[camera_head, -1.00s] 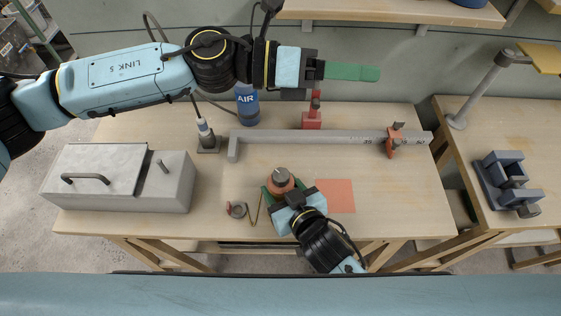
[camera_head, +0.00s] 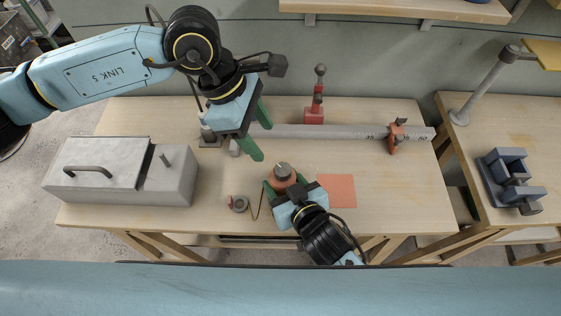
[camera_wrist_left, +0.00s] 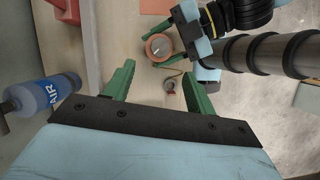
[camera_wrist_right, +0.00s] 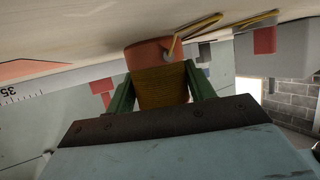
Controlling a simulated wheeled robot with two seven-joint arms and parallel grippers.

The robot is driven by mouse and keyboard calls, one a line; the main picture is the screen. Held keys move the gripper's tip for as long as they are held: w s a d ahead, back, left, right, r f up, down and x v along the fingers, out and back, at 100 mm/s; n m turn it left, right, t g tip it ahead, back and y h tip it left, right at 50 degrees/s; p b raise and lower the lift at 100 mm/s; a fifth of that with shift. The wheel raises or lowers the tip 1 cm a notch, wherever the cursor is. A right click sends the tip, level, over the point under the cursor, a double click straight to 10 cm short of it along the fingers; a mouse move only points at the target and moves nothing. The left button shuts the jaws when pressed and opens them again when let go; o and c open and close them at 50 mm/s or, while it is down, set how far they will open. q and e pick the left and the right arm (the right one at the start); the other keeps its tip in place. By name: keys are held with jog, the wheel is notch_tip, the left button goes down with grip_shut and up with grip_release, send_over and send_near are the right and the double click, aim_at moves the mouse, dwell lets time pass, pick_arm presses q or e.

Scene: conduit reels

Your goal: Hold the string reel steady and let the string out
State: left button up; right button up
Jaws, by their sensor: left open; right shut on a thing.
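The string reel (camera_head: 283,177) stands on the bench, with orange ends and a grey knob on top. Its yellow-brown wound string (camera_wrist_right: 162,88) shows in the right wrist view. My right gripper (camera_wrist_right: 158,80) is shut on the reel, one green finger on each side. A short yellow string end (camera_head: 255,207) comes off to the left, near a small grey round piece with a red part (camera_head: 238,204). My left gripper (camera_head: 262,142) is open and empty, above the bench, behind and left of the reel. In the left wrist view the reel (camera_wrist_left: 158,47) lies beyond its open fingers.
A grey box with a handled lid (camera_head: 110,170) stands at left. A grey bar with markings (camera_head: 335,132) runs along the back, with a red-orange clamp (camera_head: 397,135). A red post (camera_head: 315,112) stands behind it. An orange square (camera_head: 337,190) lies right of the reel. The blue AIR canister (camera_wrist_left: 48,90) is nearby.

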aim_at(283, 169)
pick_arm(q)
jog(key=x, duration=1)
jog(key=shift+d+f, duration=0.1)
jog(key=shift+f, duration=0.1)
jog(key=c, duration=1)
jog(key=shift+s+n+t, duration=0.15)
jog(key=shift+n+t, duration=0.45)
jog(key=shift+n, duration=1)
jog(key=o, duration=1)
jog(key=v, duration=1.2)
